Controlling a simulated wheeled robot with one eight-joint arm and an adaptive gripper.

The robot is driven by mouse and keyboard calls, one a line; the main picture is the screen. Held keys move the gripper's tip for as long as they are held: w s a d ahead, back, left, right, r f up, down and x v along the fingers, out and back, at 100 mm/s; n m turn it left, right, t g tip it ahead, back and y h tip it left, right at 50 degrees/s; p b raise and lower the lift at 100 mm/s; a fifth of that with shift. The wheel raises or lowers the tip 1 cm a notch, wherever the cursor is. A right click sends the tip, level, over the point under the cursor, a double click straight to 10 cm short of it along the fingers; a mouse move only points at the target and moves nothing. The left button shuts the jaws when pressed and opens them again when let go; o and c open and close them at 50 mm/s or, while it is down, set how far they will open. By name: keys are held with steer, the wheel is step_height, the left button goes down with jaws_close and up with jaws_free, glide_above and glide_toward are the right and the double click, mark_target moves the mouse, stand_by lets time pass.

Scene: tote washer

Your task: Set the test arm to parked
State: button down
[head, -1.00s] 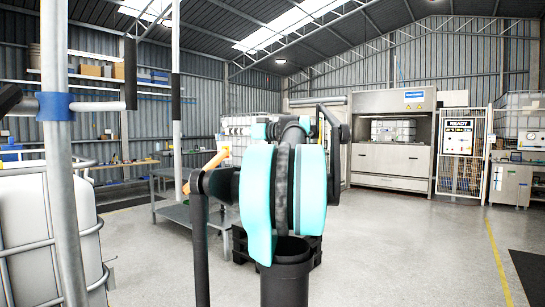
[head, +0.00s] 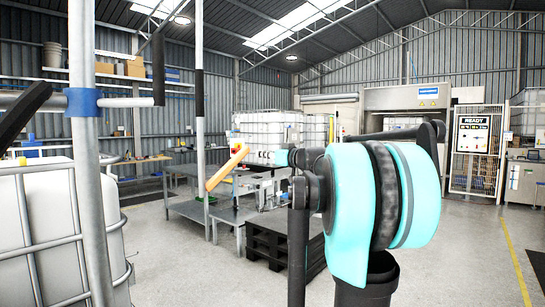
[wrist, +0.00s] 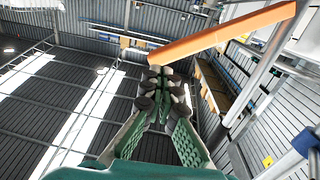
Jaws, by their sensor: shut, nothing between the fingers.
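The orange bar (head: 228,168), which I take to be the test arm, slants up to the right from beside the thin pole in the head view. In the wrist view the bar (wrist: 225,32) crosses above my gripper (wrist: 163,75). The gripper is shut and empty, its fingertips just below the bar's left end. I cannot tell whether they touch. In the head view my arm reaches left toward the bar, and the fingers are too small to make out. No label or parked mark is readable.
A thick pole with a blue collar (head: 83,102) and a caged white tank (head: 45,230) stand at the left. The thin pole (head: 199,110) stands beside a grey workbench (head: 205,212). A black pallet (head: 265,245) lies behind my arm. Open floor (head: 470,250) is at the right.

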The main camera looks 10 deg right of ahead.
mark_target(248, 151)
steer(key=x, duration=0.5)
steer(key=shift+w+a, duration=0.2)
steer(key=shift+w, duration=0.1)
steer(key=shift+n+g+y, duration=0.5)
steer(key=shift+n+y, duration=0.1)
steer(key=shift+y, duration=0.2)
steer(key=x, duration=0.5)
steer(key=shift+w+d, duration=0.25)
steer(key=shift+w, duration=0.05)
steer(key=shift+w+a+r, duration=0.1)
steer(key=shift+w+r, duration=0.1)
steer(key=shift+r, duration=0.05)
steer(key=shift+r, duration=0.1)
